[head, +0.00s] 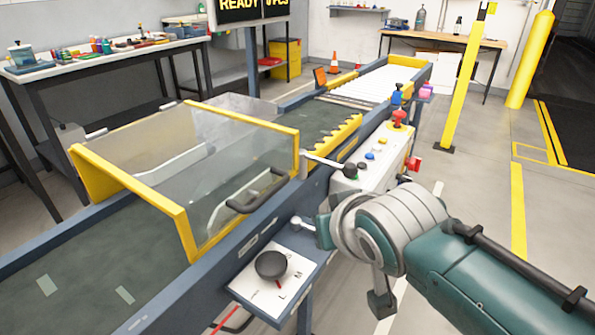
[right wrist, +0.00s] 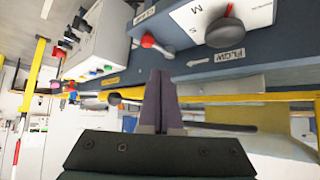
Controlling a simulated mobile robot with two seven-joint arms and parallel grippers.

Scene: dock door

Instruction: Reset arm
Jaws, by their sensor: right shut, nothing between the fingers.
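My right arm (head: 400,230) comes in from the right in the head view, its wrist beside the conveyor's control side. Its fingers are hidden there. In the right wrist view the right gripper (right wrist: 160,74) is shut and empty, its two dark fingers pressed together. Past the fingertips are a red-tipped lever (right wrist: 151,42) and a black dial knob (right wrist: 224,31). The dial (head: 270,264) also shows on its white-topped box in the head view. A dark ball knob (right wrist: 114,98) is left of the fingers. My left gripper is not in view.
The conveyor (head: 110,265) runs diagonally under a clear yellow-framed guard (head: 240,165) with a black handle (head: 256,192). A control panel (head: 375,158) with buttons stands along its side. A yellow post (head: 465,80) stands farther back. The floor right of the panel looks clear.

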